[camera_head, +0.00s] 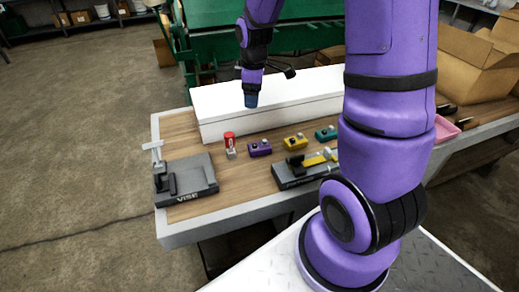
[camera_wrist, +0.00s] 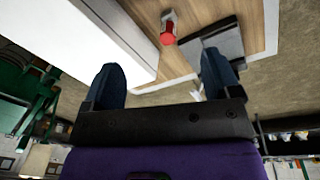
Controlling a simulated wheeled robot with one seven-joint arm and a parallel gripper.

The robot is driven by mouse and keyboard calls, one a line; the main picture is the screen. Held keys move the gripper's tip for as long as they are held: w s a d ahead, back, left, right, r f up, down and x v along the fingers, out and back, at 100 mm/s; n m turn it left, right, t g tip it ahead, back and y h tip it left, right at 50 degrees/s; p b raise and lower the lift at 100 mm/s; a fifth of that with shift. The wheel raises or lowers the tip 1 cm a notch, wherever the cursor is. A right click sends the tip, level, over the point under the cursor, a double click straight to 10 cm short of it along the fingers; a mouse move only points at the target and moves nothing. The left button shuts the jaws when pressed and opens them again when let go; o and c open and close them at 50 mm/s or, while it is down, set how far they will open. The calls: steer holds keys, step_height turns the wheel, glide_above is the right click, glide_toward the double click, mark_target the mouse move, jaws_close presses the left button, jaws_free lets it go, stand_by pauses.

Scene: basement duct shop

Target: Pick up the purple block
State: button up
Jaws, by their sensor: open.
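The purple block (camera_head: 260,148) sits on the wooden workbench in the head view, between a red-and-grey piece on its left and a yellow block on its right. A small grey part shows on its top. My gripper (camera_head: 250,100) is above and behind the block, in front of the long white box, pointing downward. In the wrist view my gripper (camera_wrist: 162,63) has its two dark blue fingers spread wide with nothing between them. The purple block is not visible in the wrist view.
The white box (camera_head: 285,97) runs along the bench behind the blocks. A yellow block (camera_head: 295,142) and teal block (camera_head: 326,134) lie to the right, the red piece (camera_head: 229,139) to the left. A vise (camera_head: 190,180) and a black-and-yellow tool (camera_head: 300,172) are in front.

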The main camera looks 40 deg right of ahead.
steer(key=w+d+f+n+g, duration=0.1)
steer(key=d+f+n, duration=0.1)
steer(key=f, duration=0.5)
steer(key=w+d+f+n, duration=0.1)
steer(key=d+f+n, duration=0.1)
steer(key=f, duration=0.6)
glide_above(259, 146)
step_height(259, 146, down, 6)
steer(key=shift+a+r, duration=0.1)
steer(key=shift+r, duration=0.15)
steer(key=shift+d+f, duration=0.2)
steer(key=shift+f, duration=2.35)
steer(key=c, duration=1.2)
steer(key=shift+r, duration=0.1)
steer(key=shift+c, duration=0.2)
